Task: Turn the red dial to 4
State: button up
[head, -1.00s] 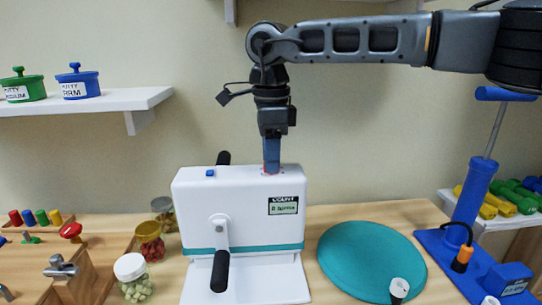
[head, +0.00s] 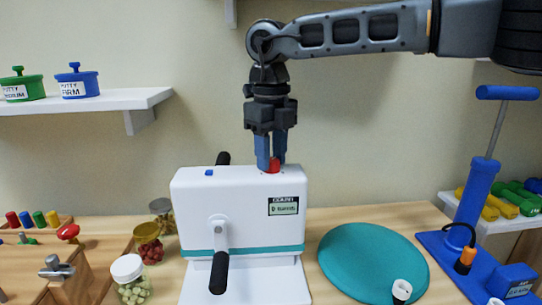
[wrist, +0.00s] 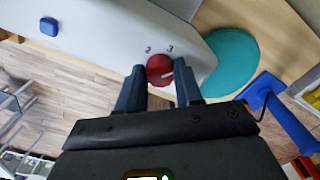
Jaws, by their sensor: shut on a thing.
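The red dial (head: 274,166) sits on top of the white machine (head: 192,228), near its right end. My gripper (head: 270,163) points straight down with its blue fingers on either side of the dial, shut on it. In the wrist view the dial (wrist: 159,69) shows between the fingertips. Its white pointer mark points right in that picture. The printed numbers 2 and 3 show beyond the dial; other numbers are hidden by the fingers or out of view.
The machine has a black-handled crank (head: 219,270) in front and a blue button (head: 209,172) on top. Several jars (head: 131,279) stand left. A teal disc (head: 372,258) and a blue pump (head: 469,205) are at right. A shelf with putty pots (head: 77,83) is upper left.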

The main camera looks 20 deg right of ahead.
aim_at(271, 159)
jog(key=shift+m+b, duration=0.3)
jog(key=shift+m, duration=1.9)
jog(key=o, duration=1)
jog(key=shift+o, duration=0.2)
jog(key=shift+r, duration=3.9)
